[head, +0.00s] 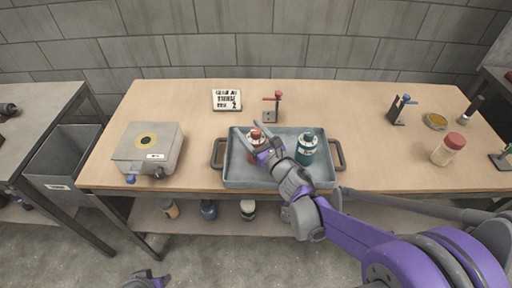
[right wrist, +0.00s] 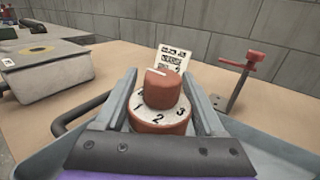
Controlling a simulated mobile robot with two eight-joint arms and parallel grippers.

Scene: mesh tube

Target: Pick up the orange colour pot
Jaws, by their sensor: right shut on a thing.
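The orange colour pot (head: 253,152) stands in the left part of the grey-blue tray (head: 236,180). In the right wrist view the orange pot (right wrist: 160,122) shows its rounded orange cap and a pale ring numbered 1, 2, 3. My right gripper (head: 249,134) reaches over the tray from the right and is shut on the pot, one finger on each side. I cannot tell whether the pot's base touches the tray. A teal pot (head: 306,147) stands in the right part of the tray. My left gripper (head: 147,280) is low at the bottom edge, away from the table, its jaws unclear.
A grey box device (head: 148,149) stands left of the tray. Behind the tray are a printed card (head: 227,100) and a red-handled stand (head: 272,106). A red-capped jar (head: 448,149) and a blue-handled stand (head: 401,110) are at the right.

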